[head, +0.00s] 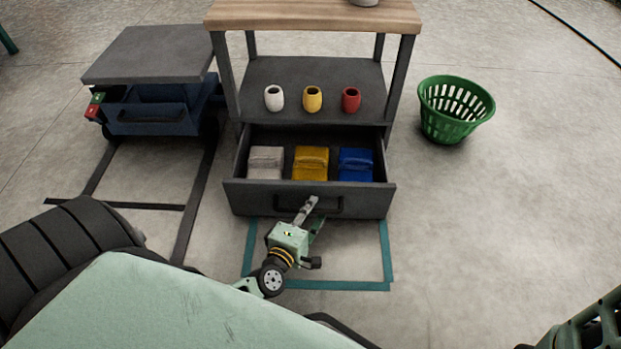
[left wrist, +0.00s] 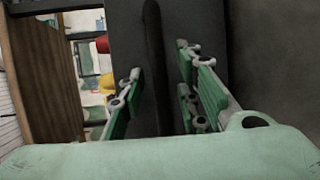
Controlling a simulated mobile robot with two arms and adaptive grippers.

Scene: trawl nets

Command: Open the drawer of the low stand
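The low stand (head: 318,88) has a wooden top and a dark grey shelf. Its drawer (head: 250,197) is pulled out toward me, and its inside shows. A white, a yellow and a blue packet lie in it. The dark bar handle (head: 333,207) is on the drawer front; it also shows in the left wrist view (left wrist: 154,60). My left gripper (head: 313,212) is at the handle. In the left wrist view its fingers (left wrist: 159,84) stand apart on either side of the bar, with gaps visible.
White, yellow and red cups (head: 312,99) stand on the shelf. A green basket (head: 455,108) is on the floor at right. A blue cart (head: 150,110) with a grey top stands at left. Teal tape (head: 388,255) marks the floor below the drawer.

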